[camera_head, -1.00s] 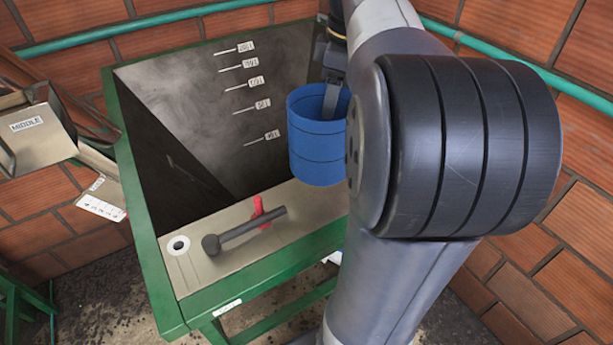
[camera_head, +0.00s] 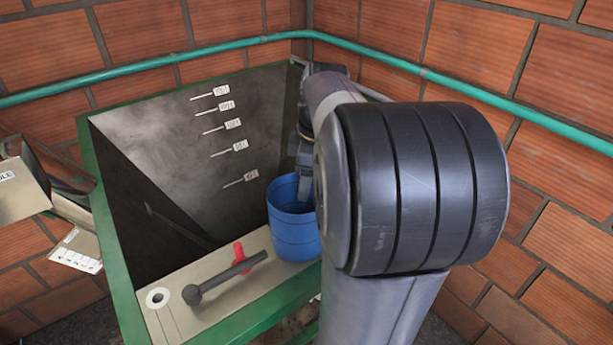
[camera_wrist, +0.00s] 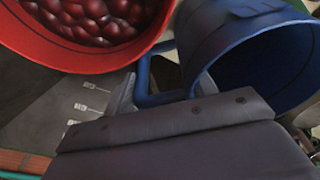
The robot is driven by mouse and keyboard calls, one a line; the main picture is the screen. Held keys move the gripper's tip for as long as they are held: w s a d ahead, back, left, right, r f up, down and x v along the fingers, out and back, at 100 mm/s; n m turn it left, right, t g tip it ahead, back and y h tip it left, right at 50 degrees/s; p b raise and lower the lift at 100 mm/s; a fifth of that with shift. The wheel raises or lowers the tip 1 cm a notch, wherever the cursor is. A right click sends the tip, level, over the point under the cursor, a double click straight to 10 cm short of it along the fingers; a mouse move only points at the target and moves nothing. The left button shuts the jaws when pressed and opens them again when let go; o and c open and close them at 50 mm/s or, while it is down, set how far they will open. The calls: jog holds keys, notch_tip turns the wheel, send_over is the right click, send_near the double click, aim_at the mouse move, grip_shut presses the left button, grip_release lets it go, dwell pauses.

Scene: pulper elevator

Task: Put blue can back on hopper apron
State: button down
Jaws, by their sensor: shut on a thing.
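The blue can (camera_head: 294,232) is upright at the right end of the hopper apron (camera_head: 180,315), the pale ledge along the hopper's front. Its base appears at or just above the apron; I cannot tell whether it touches. My gripper (camera_head: 305,188) is at the can's far right side, shut on the can and partly hidden by my arm. In the wrist view the can (camera_wrist: 262,62) fills the upper right, with its blue handle (camera_wrist: 150,97) by my gripper.
A dark lever with a red part (camera_head: 238,258) lies across the apron, left of the can. The open hopper (camera_head: 215,140) has level marks inside. A red container of dark red cherries (camera_wrist: 88,35) is close by in the wrist view.

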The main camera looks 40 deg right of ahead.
jog(key=shift+f, duration=0.1)
jog(key=c, duration=0.5)
grip_release()
jog(key=r, duration=0.4)
jog(key=s+r, duration=0.1)
jog(key=r, duration=0.3)
jog(key=d+r, duration=0.1)
jog(key=r, duration=0.3)
jog(key=shift+s, duration=0.25)
